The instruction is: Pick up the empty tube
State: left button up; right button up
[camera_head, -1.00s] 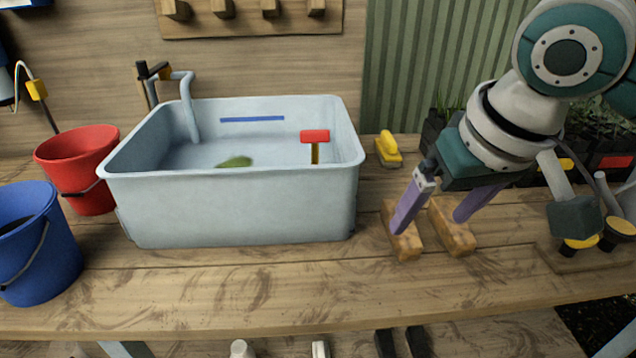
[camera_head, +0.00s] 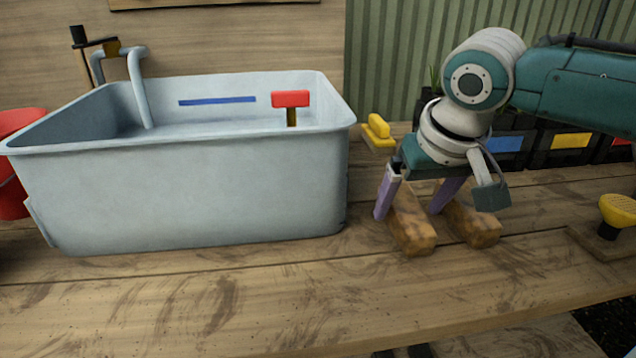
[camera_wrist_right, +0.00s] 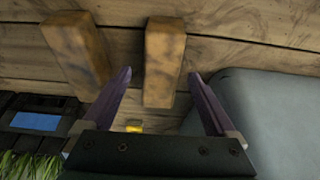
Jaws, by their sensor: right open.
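I cannot make out a tube for certain in either view. My right gripper (camera_head: 410,212) is open over the wooden bench, just right of the sink, fingers pointing down. Two wooden blocks lie there, a left block (camera_head: 412,232) and a right block (camera_head: 474,224). In the wrist view the right gripper (camera_wrist_right: 160,73) has the left block (camera_wrist_right: 164,45) between its spread purple fingers, with nothing gripped. The right block (camera_wrist_right: 76,48) lies outside them. My left gripper is not in view.
The grey sink (camera_head: 190,195) fills the left, holding a red-headed tool (camera_head: 290,99) and a blue strip (camera_head: 217,100). A yellow brush (camera_head: 378,128) is behind the gripper. Dark bins (camera_head: 540,143) stand back right; a yellow-topped object (camera_head: 618,212) is at right. The front bench strip is clear.

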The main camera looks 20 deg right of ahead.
aim_at(408, 206)
jog(key=shift+x, duration=1.05)
jog(key=c, duration=1.4)
jog(key=shift+r, duration=0.1)
jog(key=shift+c, duration=0.2)
notch_tip(408, 206, up, 20)
jog(key=p, duration=0.4)
